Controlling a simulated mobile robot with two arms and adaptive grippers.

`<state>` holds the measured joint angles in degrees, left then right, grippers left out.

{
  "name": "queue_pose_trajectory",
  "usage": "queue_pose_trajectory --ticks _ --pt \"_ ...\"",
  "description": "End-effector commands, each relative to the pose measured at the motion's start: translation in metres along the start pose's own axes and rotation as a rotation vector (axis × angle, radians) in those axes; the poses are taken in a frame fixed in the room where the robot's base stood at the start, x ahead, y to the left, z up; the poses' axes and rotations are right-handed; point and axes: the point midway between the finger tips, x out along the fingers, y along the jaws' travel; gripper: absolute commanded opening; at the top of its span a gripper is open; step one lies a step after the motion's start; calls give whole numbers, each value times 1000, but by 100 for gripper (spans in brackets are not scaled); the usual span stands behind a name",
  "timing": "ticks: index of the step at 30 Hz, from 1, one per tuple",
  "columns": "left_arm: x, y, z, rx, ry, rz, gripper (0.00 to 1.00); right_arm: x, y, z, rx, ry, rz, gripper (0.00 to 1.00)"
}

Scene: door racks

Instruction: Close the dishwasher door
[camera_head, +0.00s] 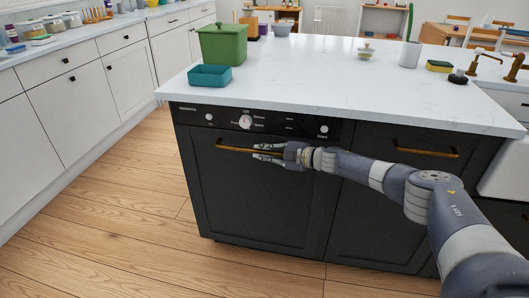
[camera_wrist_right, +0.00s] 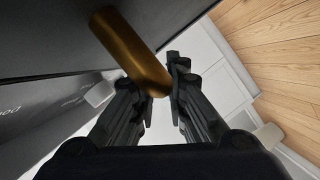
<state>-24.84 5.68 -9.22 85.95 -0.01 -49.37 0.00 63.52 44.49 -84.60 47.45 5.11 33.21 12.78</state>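The black dishwasher door (camera_head: 258,200) stands upright and looks flush with the island front, below a control panel (camera_head: 262,121) with a dial. Its brass handle (camera_head: 232,148) runs across the top of the door. My right gripper (camera_head: 258,152) is at the right part of this handle, its two fingers apart. In the right wrist view the handle (camera_wrist_right: 130,47) reaches down toward the space between the fingertips (camera_wrist_right: 161,85). Whether the fingers touch it I cannot tell. My left gripper is in neither view.
The white countertop (camera_head: 310,75) overhangs the door and holds a green pot (camera_head: 222,46) and a teal container (camera_head: 209,76). A second dark front with a brass handle (camera_head: 427,150) is to the right. Wooden floor (camera_head: 110,230) is clear at the left.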

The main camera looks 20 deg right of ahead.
Motion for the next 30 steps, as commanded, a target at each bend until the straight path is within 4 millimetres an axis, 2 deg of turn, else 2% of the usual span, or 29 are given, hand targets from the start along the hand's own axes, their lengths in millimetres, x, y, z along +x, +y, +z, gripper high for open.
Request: queue_pose_trajectory --ticks 1,2,3,30 --pt "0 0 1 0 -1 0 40 -5 23 7 -3 -26 39 24" --pt "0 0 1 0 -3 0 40 -5 23 7 -3 -26 39 31" --pt "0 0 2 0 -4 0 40 -5 22 7 -2 -26 39 33" --pt "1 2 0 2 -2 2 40 -5 16 8 -2 -27 29 33"
